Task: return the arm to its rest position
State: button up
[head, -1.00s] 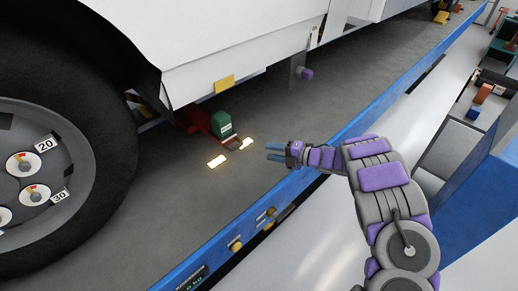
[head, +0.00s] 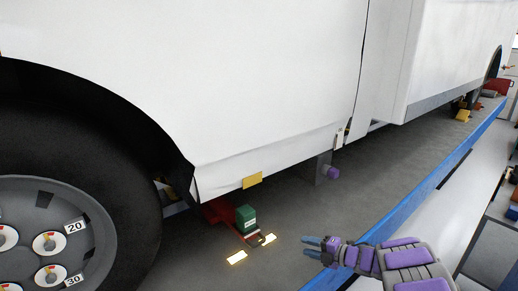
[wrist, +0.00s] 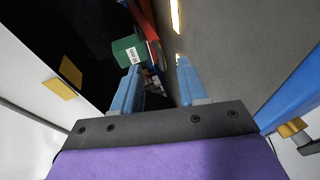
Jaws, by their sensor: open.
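My gripper (head: 312,247) is at the lower right of the head view, at the end of my purple and grey arm. Its two blue fingers point left, beside the blue edge of the platform, and are apart with nothing between them. In the wrist view my gripper (wrist: 158,78) shows its blue fingers spread. Beyond them are a green box (wrist: 127,50) with a white label and a red part (wrist: 152,30). In the head view the green box (head: 245,217) sits by the red part under the vehicle, left of my gripper and apart from it.
A white motorhome (head: 270,90) fills the upper view, with a large wheel (head: 105,150) at left. A yellow block (head: 252,180) is on its lower edge and a purple-tipped post (head: 324,170) hangs below. Lit strips (head: 237,257) lie on the grey platform (head: 390,172), which has a blue edge (head: 425,188).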

jog(key=w+d+r+m+t+h, duration=0.3)
jog(key=d+r+m+h, duration=0.6)
jog(key=d+r+h, duration=0.3)
jog(key=s+d+r+m+g+h, duration=0.3)
jog(key=s+d+r+m+h, duration=0.2)
jog(key=s+r+m, duration=0.4)
jog(key=s+a+f+m+g+y, duration=0.2)
jog(key=s+a, duration=0.6)
jog(key=s, duration=0.7)
jog(key=s+a+f+m+g+y, duration=0.1)
jog(key=s+a+m+g, duration=0.3)
jog(key=s+a, duration=0.4)
jog(key=s+a+f+m+g+y, duration=0.2)
jog(key=s+a+g, duration=0.3)
jog(key=s, duration=1.7)
jog(key=a+f+m, duration=0.1)
jog(key=a, duration=0.1)
jog(key=shift+a+f+y, duration=0.15)
jog(key=shift+a+y, duration=0.15)
jog(key=shift+a, duration=0.1)
